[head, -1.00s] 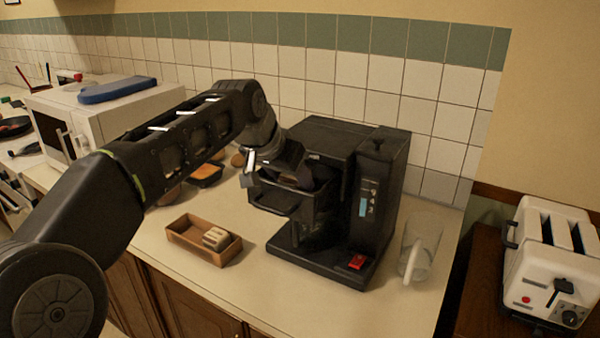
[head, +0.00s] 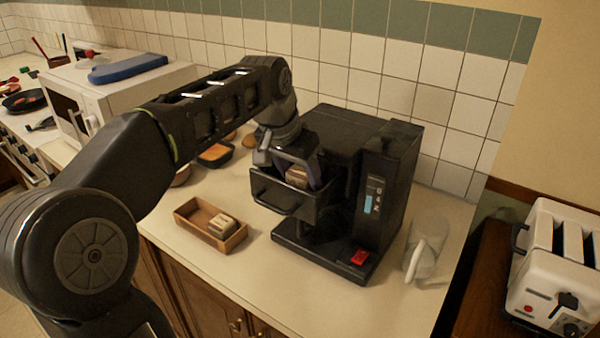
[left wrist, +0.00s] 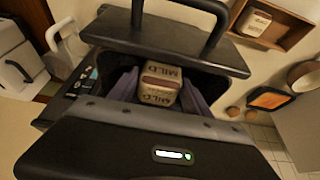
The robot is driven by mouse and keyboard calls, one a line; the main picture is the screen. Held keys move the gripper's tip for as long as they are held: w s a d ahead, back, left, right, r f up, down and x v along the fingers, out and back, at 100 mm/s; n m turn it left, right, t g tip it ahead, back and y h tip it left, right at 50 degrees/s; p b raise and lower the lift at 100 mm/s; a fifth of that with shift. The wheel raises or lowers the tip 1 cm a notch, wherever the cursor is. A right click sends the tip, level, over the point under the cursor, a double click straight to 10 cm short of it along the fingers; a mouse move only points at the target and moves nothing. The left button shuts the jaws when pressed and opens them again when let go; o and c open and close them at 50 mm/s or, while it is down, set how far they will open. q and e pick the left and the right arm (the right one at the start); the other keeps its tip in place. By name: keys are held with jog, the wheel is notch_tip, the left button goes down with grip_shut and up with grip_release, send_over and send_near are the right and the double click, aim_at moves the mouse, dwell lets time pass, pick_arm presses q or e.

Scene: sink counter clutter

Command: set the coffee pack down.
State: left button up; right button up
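The coffee pack (head: 297,176) is a small tan and brown block. In the left wrist view its top (left wrist: 160,85) reads "MILD". My left gripper (left wrist: 160,92) points down with one finger on each side of the pack, and appears shut on it. The black coffee machine (head: 372,190) stands on the counter with its front drawer (head: 275,195) pulled out. The pack and fingertips are at the drawer's opening; the pack's underside is hidden, so I cannot tell whether it touches the drawer floor. My right gripper is not in view.
A wooden tray (head: 190,222) with another pack (head: 222,226) lies left of the machine. A clear jug (head: 426,250) stands close on its right. A white toaster (head: 560,265) is at the far right, a white microwave (head: 110,95) at the back left. Counter in front is clear.

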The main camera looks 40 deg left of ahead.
pick_arm(q)
jog(key=o, duration=0.3)
jog(key=shift+r, duration=0.2)
jog(key=p+v, duration=0.2)
jog(key=v, duration=1)
jog(key=shift+s+f, duration=0.1)
